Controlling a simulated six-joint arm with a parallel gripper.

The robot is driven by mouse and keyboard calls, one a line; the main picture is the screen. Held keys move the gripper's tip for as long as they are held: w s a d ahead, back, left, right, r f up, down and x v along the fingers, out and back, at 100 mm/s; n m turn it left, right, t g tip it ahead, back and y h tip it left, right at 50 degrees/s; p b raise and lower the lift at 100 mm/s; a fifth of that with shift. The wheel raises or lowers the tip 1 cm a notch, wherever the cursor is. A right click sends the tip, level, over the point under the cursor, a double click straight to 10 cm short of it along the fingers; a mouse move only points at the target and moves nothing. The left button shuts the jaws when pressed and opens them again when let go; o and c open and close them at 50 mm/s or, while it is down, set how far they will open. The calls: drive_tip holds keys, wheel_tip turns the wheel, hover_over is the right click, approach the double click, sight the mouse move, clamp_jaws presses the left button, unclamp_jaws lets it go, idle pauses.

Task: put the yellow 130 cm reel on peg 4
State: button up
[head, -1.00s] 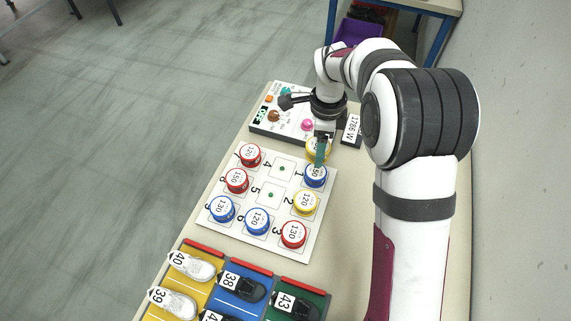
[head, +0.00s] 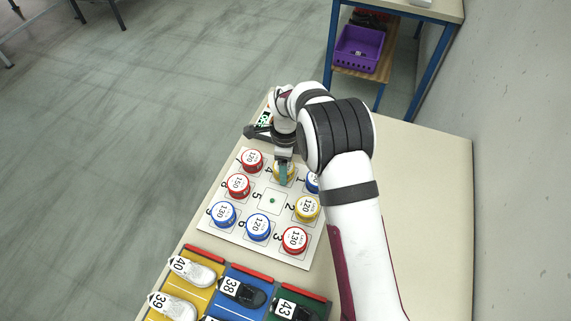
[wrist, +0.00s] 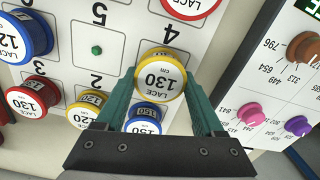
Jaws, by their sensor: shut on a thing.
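The yellow 130 cm reel (wrist: 160,76) is between the two green fingers of my gripper (wrist: 163,98) in the wrist view, label facing up. My gripper (head: 284,176) is shut on it, at the peg 4 place of the white board (head: 235,229). The reel hides peg 4. I cannot tell whether it is seated on the peg or just above it. Bare green peg 5 (wrist: 97,49) is beside it and also shows in the head view (head: 273,201).
Other reels include a yellow 120 one (head: 307,208) at 2. A control panel (wrist: 275,85) stands beside the board. Shoes lie on coloured mats in front. The table's right side is clear.

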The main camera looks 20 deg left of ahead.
drive_tip(key=shift+f, duration=0.3)
drive_tip(key=o, duration=1.4)
drive_tip(key=shift+c, duration=0.2)
wheel_tip(320, 180, up, 13)
drive_tip(key=s+d+r+n, duration=0.2)
drive_tip(key=s+d+r, duration=0.15)
drive_tip(key=d, duration=0.25)
drive_tip(key=s+d+r+n, duration=0.1)
drive_tip(key=s+d+r, duration=0.1)
drive_tip(key=d+r, duration=0.25)
drive_tip(key=s+d+n, duration=0.2)
drive_tip(key=s+d, duration=0.2)
drive_tip(key=s, duration=0.3)
drive_tip(key=s+d+n+y, duration=0.1)
drive_tip(key=s+d, duration=0.3)
drive_tip(key=s, duration=0.4)
drive_tip(key=s+d+n, duration=0.4)
drive_tip(key=s, duration=0.3)
drive_tip(key=shift+s+d+f+y, duration=0.35)
drive_tip(key=shift+s+d+y, duration=0.05)
